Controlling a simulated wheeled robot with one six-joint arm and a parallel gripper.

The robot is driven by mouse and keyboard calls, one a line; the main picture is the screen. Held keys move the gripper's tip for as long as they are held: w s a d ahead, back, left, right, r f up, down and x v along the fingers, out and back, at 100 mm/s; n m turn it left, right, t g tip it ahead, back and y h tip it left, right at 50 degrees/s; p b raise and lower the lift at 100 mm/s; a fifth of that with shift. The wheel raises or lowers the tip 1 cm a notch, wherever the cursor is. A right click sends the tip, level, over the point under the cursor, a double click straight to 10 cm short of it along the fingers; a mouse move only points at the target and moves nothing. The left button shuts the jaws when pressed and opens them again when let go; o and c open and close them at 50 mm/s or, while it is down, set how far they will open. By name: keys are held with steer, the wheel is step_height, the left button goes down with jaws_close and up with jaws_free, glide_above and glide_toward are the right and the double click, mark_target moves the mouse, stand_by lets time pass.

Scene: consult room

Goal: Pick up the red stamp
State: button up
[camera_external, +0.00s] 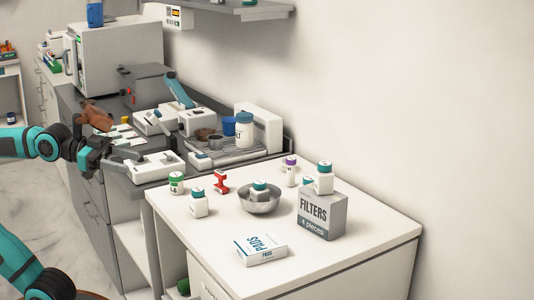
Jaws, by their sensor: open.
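The red stamp (221,182) stands on the white table (335,258), toward its back left. It is small and red, with a narrow middle. My gripper (104,156) is at the left, beside the grey counter and well to the left of the stamp. Its jaws are open, and I see nothing held between them. The stamp is in plain view and nothing touches it that I can see.
A green-capped bottle (176,183) and a teal-capped bottle (198,203) stand left of the stamp. A metal bowl (260,204) holding a bottle is to its right. A FILTERS box (321,216) and a PADS box (261,250) stand farther off. The front left tabletop is clear.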

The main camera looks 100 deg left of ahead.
steer(key=w+a+m+g+y, duration=0.1)
steer(key=w+a+m+g, duration=0.1)
steer(key=w+a+g, duration=0.35)
steer(key=m+g+h, duration=0.2)
steer(key=m+g, duration=0.3)
steer(key=g, duration=0.6)
glide_above(220, 172)
step_height(220, 172, down, 2)
steer(key=shift+t, duration=0.25)
steer(key=f, duration=1.1)
steer(key=shift+s+d+f, duration=0.1)
steer(key=shift+d, duration=0.1)
steer(key=shift+a+f, duration=0.15)
steer(key=shift+f, duration=1.2)
steer(key=shift+a+f, duration=0.15)
steer(key=shift+f, duration=1.2)
steer(key=c, duration=1.1)
steer(key=shift+o, duration=0.2)
steer(key=shift+r, duration=0.15)
